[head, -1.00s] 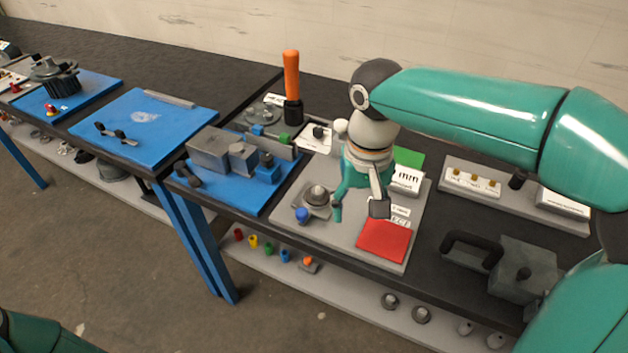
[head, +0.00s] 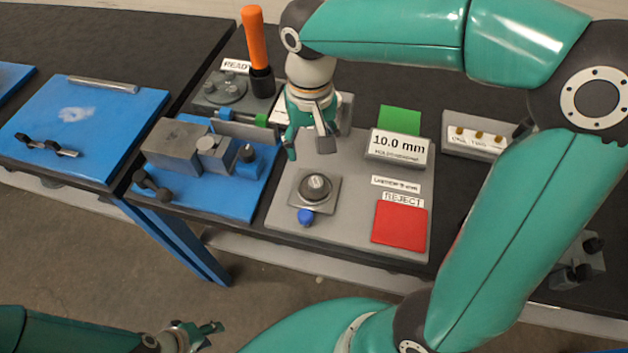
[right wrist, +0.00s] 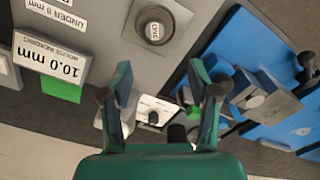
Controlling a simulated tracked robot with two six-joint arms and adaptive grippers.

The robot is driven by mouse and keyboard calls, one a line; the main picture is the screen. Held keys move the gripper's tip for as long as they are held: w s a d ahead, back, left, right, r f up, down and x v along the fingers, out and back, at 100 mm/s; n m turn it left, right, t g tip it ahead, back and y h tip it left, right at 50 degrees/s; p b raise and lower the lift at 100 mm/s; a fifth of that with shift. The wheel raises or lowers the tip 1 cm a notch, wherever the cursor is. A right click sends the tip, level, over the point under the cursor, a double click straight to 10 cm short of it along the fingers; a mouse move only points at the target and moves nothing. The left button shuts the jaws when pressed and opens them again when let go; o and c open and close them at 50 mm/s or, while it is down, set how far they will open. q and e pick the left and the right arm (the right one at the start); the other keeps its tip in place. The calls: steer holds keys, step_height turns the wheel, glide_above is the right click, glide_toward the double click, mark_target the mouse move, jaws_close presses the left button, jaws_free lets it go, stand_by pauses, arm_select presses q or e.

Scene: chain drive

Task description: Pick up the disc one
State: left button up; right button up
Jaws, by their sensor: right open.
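Disc one (head: 315,186) is a round grey disc on a square grey seat with a blue knob at its front. In the right wrist view disc one (right wrist: 155,28) shows its ONE label, upside down, near the top edge. My right gripper (head: 308,150) is open and empty, above the grey board and behind the disc in the head view. In the right wrist view its fingers (right wrist: 160,78) are spread apart, with the disc beyond them. My left gripper (head: 208,335) is low at the bottom left, away from the bench; its finger gap is unclear.
A 10.0 mm display (head: 398,147), a green patch (head: 399,119) and a red REJECT patch (head: 400,223) lie right of the disc. A blue fixture with grey blocks (head: 172,148) is at left. An orange-handled tool (head: 255,40) stands upright behind.

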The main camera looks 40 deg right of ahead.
glide_above(315, 180)
steer(key=f, duration=0.6)
steer(key=shift+w+a+f, duration=0.1)
steer(key=shift+a+f, duration=0.2)
steer(key=shift+a, duration=0.05)
steer(key=f, duration=0.4)
steer(key=shift+s+d+f+p, duration=0.2)
steer(key=shift+d+f+p, duration=0.05)
steer(key=shift+d+p, duration=0.15)
steer(key=shift+w+f, duration=0.1)
steer(key=shift+f, duration=0.3)
steer(key=shift+a, duration=0.1)
jaws_close()
